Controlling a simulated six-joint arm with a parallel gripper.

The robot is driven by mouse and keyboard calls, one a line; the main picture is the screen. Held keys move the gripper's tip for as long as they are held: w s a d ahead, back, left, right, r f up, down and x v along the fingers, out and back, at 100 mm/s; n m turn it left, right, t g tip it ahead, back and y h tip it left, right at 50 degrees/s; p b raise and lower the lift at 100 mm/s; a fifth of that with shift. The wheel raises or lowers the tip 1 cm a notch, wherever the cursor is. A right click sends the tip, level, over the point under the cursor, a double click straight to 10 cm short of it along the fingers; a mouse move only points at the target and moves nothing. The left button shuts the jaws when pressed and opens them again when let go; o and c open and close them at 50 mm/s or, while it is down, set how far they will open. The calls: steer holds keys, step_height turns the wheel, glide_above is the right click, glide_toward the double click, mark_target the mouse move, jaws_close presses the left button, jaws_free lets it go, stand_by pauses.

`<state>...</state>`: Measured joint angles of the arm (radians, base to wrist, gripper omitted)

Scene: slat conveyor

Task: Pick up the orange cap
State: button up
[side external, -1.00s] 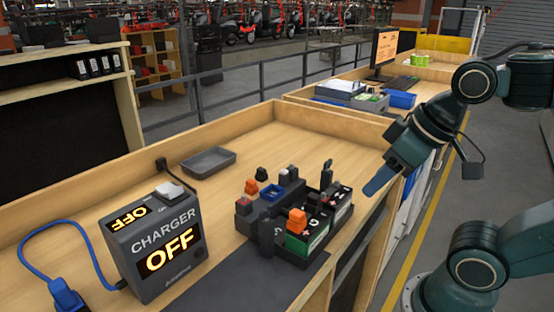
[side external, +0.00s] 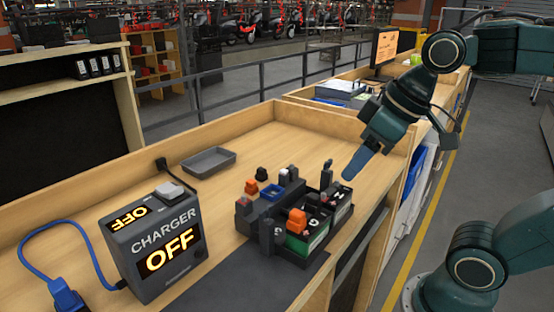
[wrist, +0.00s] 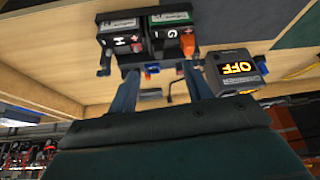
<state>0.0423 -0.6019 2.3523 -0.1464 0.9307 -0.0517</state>
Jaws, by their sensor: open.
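One orange cap (side external: 296,219) sits on the front battery, near its dark label side. It also shows in the wrist view (wrist: 188,44), at the right end of the batteries. A second orange piece (side external: 251,187) stands on the rear part of the dark holder. My gripper (side external: 359,165) is above and to the right of the batteries in the side view, apart from both orange pieces. Its two blue fingers are spread with nothing between them in the wrist view (wrist: 162,82).
The dark holder (side external: 258,226) carries upright clamps, a blue piece and two batteries. A charger (side external: 157,240) reading OFF stands left, with a blue cable. A grey tray (side external: 208,162) lies behind. Bare wood surrounds it, bounded by a raised rim (side external: 340,122).

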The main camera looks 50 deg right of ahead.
steer(key=w+a+r+n+g+y, duration=0.15)
steer(key=w+r+n, duration=0.25)
steer(key=w, duration=0.5)
steer(key=n+g+y, duration=0.2)
steer(key=n, duration=0.5)
glide_above(252, 180)
steer(key=s+a, duration=0.2)
steer(key=s, duration=0.3)
step_height(252, 180, down, 3)
steer(key=w+d+f+n+g, duration=0.1)
steer(key=w+d+f+n, duration=0.3)
steer(key=d+f, duration=0.3)
steer(key=shift+w+n, duration=0.3)
steer(key=shift+n, duration=0.1)
steer(key=shift+a+f+g, duration=0.1)
steer(key=shift+f+g, duration=0.15)
steer(key=shift+x, duration=4.05)
